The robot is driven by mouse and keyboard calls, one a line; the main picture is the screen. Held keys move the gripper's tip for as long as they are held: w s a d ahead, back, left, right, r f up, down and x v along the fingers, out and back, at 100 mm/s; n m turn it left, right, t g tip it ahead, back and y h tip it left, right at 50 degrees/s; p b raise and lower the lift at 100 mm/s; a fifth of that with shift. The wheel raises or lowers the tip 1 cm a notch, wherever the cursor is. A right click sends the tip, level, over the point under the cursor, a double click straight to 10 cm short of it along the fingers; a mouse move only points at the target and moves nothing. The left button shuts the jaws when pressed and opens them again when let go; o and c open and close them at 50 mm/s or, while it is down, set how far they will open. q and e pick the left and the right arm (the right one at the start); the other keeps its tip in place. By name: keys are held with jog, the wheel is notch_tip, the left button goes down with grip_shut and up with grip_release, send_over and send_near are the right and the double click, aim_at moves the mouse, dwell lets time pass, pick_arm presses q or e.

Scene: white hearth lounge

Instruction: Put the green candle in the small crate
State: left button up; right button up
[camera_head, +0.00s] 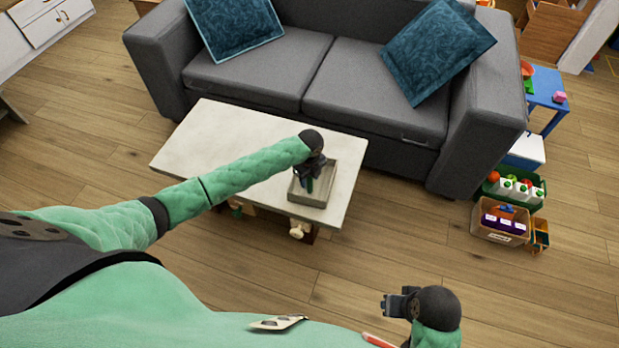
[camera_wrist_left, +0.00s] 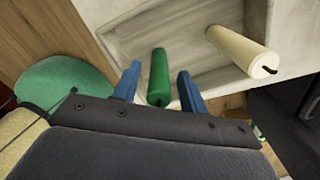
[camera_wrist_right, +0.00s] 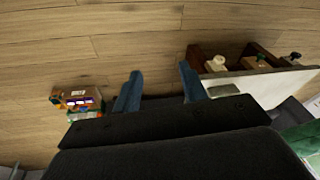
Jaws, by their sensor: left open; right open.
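The small crate (camera_head: 308,199) sits on the right part of the low table. It fills the upper middle of the left wrist view (camera_wrist_left: 205,68). My left gripper (camera_head: 308,182) points down over it. The green candle (camera_wrist_left: 158,75) shows in the left wrist view between my two blue fingers, with a visible gap on each side. It appears to stand inside the crate, but its base contact is not clear. In the head view my gripper partly hides it (camera_head: 309,185). My right gripper (camera_head: 388,305) is open and empty, low over the floor, away from the table.
A cream candle (camera_wrist_left: 243,52) shows at the crate's right side; I cannot tell whether it stands inside. The pale table (camera_head: 215,130) is bare on its left. A grey sofa (camera_head: 262,82) stands behind it. Toy boxes (camera_head: 500,237) stand on the floor at right.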

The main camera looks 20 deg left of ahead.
pick_arm(q)
notch_tip(320, 180, up, 11)
jog(key=shift+r+b, duration=0.1)
jog(key=shift+b, duration=0.45)
jog(key=shift+s+r, duration=0.1)
jog(key=shift+r, duration=0.3)
jog(key=s+d+f+n+t+h, duration=0.1)
jog(key=s+d+f+n, duration=0.1)
jog(key=s+d+n, duration=0.5)
jog(key=s+d+f+n+h, duration=0.1)
jog(key=s+d+h, duration=0.1)
jog(key=s+d, duration=0.65)
jog(key=s+a+r+n, duration=0.2)
jog(key=s+a+n, duration=0.2)
jog(key=s+n, duration=0.3)
jog(key=s+a+r+n+t, duration=0.1)
jog(key=s+a+n, duration=0.3)
jog(key=s, duration=1)
jog(key=n, duration=0.3)
jog(key=shift+s+r+t+y, duration=0.2)
jog(key=shift+r+t+y, duration=0.1)
jog(key=shift+r+y, duration=0.1)
pick_arm(e)
jog(key=shift+w+a+f, duration=0.35)
jog(key=shift+a+f, duration=0.25)
jog(key=shift+f, duration=0.2)
